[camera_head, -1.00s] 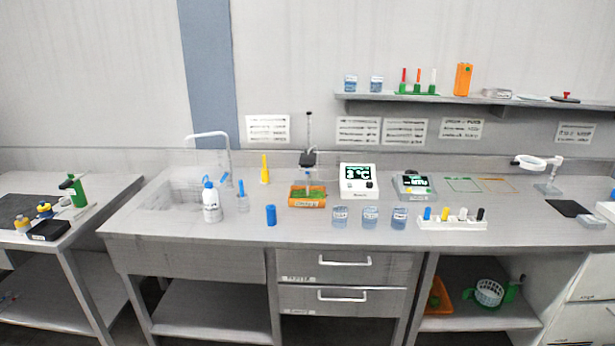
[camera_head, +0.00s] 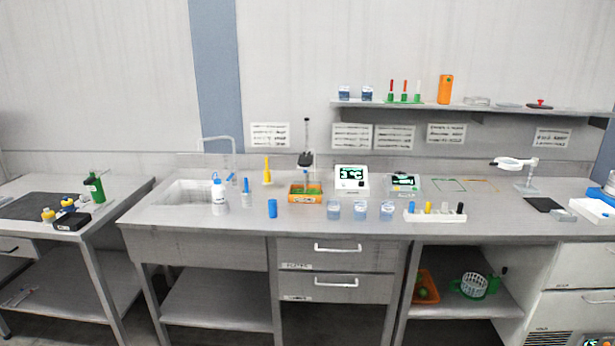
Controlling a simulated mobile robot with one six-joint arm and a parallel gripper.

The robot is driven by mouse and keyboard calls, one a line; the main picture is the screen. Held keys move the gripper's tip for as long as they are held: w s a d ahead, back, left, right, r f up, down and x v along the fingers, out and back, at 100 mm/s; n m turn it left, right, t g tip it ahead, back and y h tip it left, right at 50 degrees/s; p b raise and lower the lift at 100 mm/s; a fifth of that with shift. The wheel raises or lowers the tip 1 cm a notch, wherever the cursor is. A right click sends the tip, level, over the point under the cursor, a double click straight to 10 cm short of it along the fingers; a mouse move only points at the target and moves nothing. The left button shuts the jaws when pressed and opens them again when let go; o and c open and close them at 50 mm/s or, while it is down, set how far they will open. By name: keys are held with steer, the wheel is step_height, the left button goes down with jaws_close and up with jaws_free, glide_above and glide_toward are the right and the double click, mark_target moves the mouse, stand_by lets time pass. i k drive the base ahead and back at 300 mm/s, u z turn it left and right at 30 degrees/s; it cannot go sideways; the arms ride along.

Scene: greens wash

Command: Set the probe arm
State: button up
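The likely probe arm is a thin dark upright stand with a black holder (camera_head: 305,159) on the bench, behind an orange tray (camera_head: 304,199) with green contents. The holder sits above the tray's back part. Whether a probe hangs down from it is too small to tell. A white meter with a dark green-lit display (camera_head: 351,179) stands just right of the stand. A smaller meter (camera_head: 404,184) stands further right. My gripper is not in view.
Several beakers, one of them here (camera_head: 360,210), stand along the bench front. A marker rack (camera_head: 435,216) is to their right. A sink (camera_head: 190,193), white bottle (camera_head: 219,198) and blue cylinder (camera_head: 272,208) are left. A wall shelf (camera_head: 460,106) hangs above.

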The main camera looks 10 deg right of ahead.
mark_target(305, 160)
steer(key=k, duration=0.7)
steer(key=u, duration=0.25)
steer(key=i, duration=0.7)
steer(key=u, duration=0.6)
steer(key=i, duration=0.85)
steer(key=u, duration=0.2)
